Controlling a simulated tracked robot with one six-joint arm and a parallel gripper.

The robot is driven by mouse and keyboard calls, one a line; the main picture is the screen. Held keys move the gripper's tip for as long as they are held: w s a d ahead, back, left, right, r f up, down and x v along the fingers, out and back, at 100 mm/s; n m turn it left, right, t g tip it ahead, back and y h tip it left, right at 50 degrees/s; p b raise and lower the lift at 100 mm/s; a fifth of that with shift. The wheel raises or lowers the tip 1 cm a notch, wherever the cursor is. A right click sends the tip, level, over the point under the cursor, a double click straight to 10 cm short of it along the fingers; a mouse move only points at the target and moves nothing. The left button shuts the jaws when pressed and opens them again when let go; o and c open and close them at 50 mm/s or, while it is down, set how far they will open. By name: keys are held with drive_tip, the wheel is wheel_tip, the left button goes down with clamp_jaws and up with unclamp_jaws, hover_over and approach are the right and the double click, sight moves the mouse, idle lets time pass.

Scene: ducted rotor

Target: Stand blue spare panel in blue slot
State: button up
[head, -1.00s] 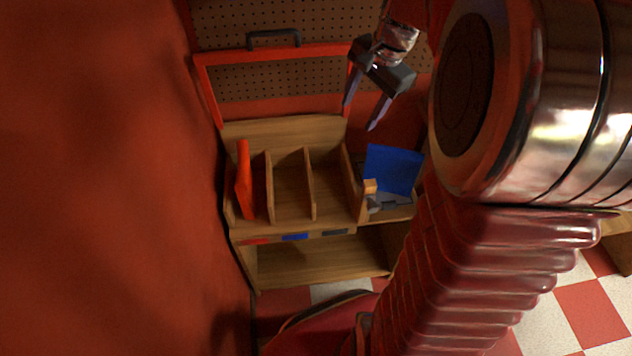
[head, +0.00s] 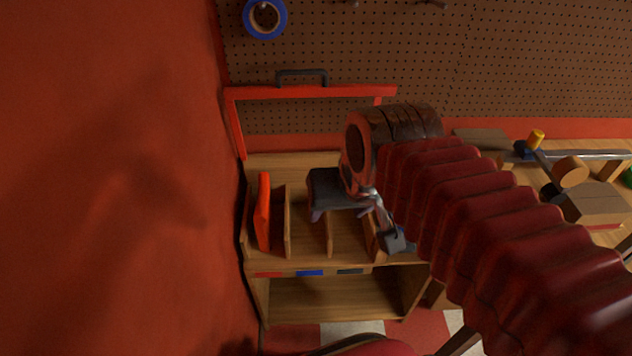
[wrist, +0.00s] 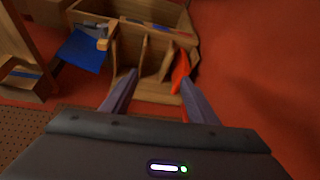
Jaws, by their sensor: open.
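The blue slot (head: 307,238) is the rack's middle compartment, above the blue label (head: 309,273). It looks empty. My gripper (head: 340,211) is above the rack's slots, open and with nothing between its fingers. In the wrist view its fingers (wrist: 160,77) are spread toward the rack, with the blue panel off to their left.
A red panel (head: 263,212) stands in the left slot. A red frame with a dark handle (head: 302,76) rises behind the rack. A red wall is close on the left. A cluttered bench (head: 590,205) is at right.

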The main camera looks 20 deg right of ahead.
drive_tip(key=shift+s+a+f+n+t, duration=0.15)
drive_tip(key=shift+s+a+f+n, duration=0.15)
drive_tip(key=shift+s+n, duration=0.25)
drive_tip(key=shift+s+a+f+n+t, duration=0.15)
drive_tip(key=shift+s+a+n, duration=0.3)
drive_tip(key=shift+s, duration=0.2)
drive_tip(key=shift+o, duration=0.5)
drive_tip(key=shift+d, duration=0.1)
